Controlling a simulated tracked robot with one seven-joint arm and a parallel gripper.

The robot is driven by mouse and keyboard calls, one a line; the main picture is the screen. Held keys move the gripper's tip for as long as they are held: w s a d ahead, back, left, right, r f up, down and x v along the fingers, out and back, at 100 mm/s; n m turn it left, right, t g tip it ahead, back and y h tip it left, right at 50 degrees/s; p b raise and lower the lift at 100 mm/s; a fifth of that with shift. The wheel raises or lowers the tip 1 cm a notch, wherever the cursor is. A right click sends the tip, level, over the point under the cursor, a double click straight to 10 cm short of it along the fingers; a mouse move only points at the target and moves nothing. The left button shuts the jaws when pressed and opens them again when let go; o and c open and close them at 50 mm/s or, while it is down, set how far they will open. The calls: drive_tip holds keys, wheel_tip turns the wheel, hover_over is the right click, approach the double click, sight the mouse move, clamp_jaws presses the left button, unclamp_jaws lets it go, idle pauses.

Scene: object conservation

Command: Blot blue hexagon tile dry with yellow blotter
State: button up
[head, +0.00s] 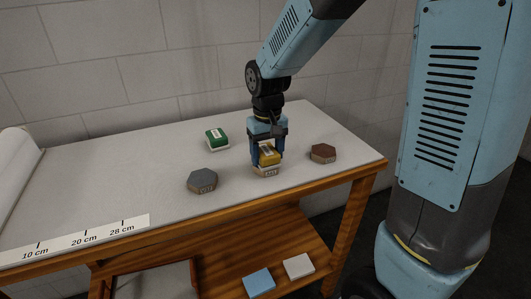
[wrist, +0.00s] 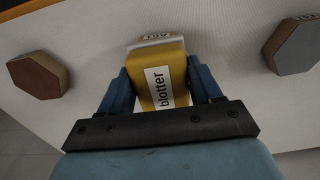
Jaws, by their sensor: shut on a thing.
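My gripper (head: 267,158) is shut on the yellow blotter (head: 269,153); in the wrist view the blotter (wrist: 172,68) fills the space between the fingers, its white label reading "blotter". Its white pad (wrist: 150,42) faces down over a pale-sided tile (head: 267,171) with a dark-lettered label. The blotter appears to rest on that tile, whose top face and colour are hidden. A grey-blue hexagon tile (head: 202,182) lies apart to the left on the table; it looks grey in the wrist view (wrist: 300,48).
A brown hexagon tile (head: 322,153) lies right of my gripper. A green block with a white base (head: 217,139) stands farther back. A ruler strip (head: 75,240) runs along the table's front left edge. Blue (head: 259,282) and white (head: 299,266) pieces lie on the lower shelf.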

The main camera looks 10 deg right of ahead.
drive_tip(key=shift+r, duration=3.5)
